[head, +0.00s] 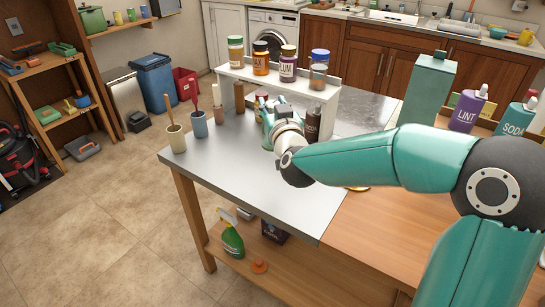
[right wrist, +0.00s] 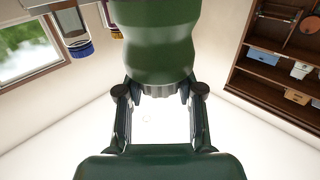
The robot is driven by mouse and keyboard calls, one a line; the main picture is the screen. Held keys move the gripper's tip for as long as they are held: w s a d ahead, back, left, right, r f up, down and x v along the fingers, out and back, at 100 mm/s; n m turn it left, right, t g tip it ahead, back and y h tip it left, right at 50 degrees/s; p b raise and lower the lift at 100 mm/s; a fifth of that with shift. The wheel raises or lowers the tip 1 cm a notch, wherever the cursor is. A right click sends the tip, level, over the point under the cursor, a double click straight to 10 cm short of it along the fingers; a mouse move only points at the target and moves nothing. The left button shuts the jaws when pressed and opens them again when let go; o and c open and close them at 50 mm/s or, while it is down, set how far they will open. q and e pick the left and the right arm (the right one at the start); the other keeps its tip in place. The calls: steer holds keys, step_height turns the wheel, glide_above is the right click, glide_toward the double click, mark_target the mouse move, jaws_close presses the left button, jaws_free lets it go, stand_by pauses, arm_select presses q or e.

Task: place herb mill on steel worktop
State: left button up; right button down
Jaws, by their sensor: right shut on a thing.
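The herb mill (right wrist: 155,40) is a green, waisted, rounded body with a grey ridged end, seen in the right wrist view. My right gripper (right wrist: 160,92) is shut on it, with a finger on each side of the ridged end. In the head view my right gripper (head: 266,108) is over the back part of the steel worktop (head: 240,185). The wrist and arm largely hide the mill there, and I cannot tell whether it touches the steel. My left gripper is not in view.
A white riser (head: 278,82) with several jars stands behind the gripper. A dark brown mill (head: 313,124) is close on its right. Two tool cups (head: 199,124) and a brown mill (head: 218,106) stand left. The front of the steel is clear.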

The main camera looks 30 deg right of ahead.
step_height(320, 180, down, 13)
steer(key=b, duration=0.1)
steer(key=shift+s, duration=0.15)
steer(key=shift+d+b, duration=0.1)
steer(key=shift+b, duration=0.2)
steer(key=c, duration=0.7)
jaws_free()
steer(key=shift+s, duration=0.1)
steer(key=shift+b+v, duration=4.3)
steer(key=shift+v, duration=1.6)
